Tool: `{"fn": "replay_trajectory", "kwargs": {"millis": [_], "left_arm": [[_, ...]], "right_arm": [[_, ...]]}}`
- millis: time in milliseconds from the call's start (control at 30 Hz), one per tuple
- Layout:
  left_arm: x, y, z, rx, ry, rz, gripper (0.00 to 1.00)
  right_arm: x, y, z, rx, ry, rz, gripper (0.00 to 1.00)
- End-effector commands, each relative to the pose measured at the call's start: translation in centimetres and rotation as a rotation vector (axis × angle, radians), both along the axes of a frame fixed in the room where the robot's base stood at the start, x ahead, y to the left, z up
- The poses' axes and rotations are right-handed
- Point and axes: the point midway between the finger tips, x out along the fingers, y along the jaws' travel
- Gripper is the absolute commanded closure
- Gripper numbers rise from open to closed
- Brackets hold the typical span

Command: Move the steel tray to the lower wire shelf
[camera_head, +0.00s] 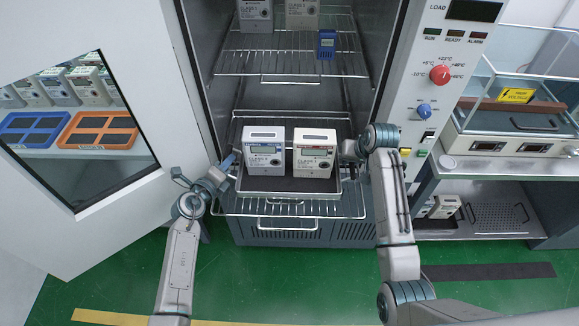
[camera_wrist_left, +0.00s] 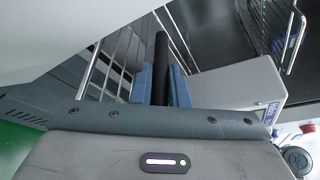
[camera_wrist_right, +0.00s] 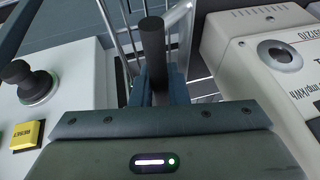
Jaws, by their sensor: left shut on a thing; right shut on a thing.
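The steel tray (camera_head: 290,196) has a dark floor and carries two white meters, one with a blue-marked face (camera_head: 264,152) and one with a red-marked face (camera_head: 313,153). It is level at the lower wire shelf (camera_head: 280,211) in the chamber mouth; I cannot tell whether it touches the wires. My left gripper (camera_head: 234,163) is at the tray's left side, shut on a dark bar-like handle (camera_wrist_left: 161,60). My right gripper (camera_head: 346,158) is at its right side, shut on a similar dark handle (camera_wrist_right: 152,45). The meters stand upright between the grippers.
The upper wire shelf (camera_head: 290,62) holds more meters and a small blue device (camera_head: 326,44). The open door (camera_head: 150,215) stands at the left. The control panel (camera_head: 425,90) with knobs and the side bench (camera_head: 490,160) are close on the right.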

Motion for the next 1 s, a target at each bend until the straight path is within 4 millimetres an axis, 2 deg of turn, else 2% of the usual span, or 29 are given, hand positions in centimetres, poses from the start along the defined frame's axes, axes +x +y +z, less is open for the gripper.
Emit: {"fn": "replay_trajectory", "kwargs": {"millis": [200,233,333,500,600,867,1000], "left_arm": [[0.08,0.08,-1.1,0.001,-0.004,0.002,1.0],[0.02,0.08,-1.1,0.002,-0.001,0.001,0.82],[0.01,0.06,-1.01,0.001,0.0,0.001,0.64],[0.0,0.03,-1.0,0.001,0.0,0.0,0.64],[0.0,0.02,-1.0,0.0,0.0,0.0,0.46],[-0.04,0.02,-1.0,0.0,0.0,0.0,0.46],[-0.88,0.39,-0.92,0.003,0.001,0.001,0.46]], "right_arm": [[0.09,-0.12,-1.14,-0.002,-0.004,-0.002,1.0],[0.02,-0.13,-1.11,-0.003,-0.001,-0.001,0.82],[0.0,-0.11,-1.01,-0.003,-0.001,-0.001,0.64],[0.0,-0.03,-0.98,-0.001,0.0,0.0,0.64],[0.02,-0.01,-0.98,0.0,0.0,0.0,0.64],[0.01,0.04,-0.98,0.001,0.0,0.0,0.64],[0.01,0.05,-0.98,0.001,0.0,0.0,0.64]]}}
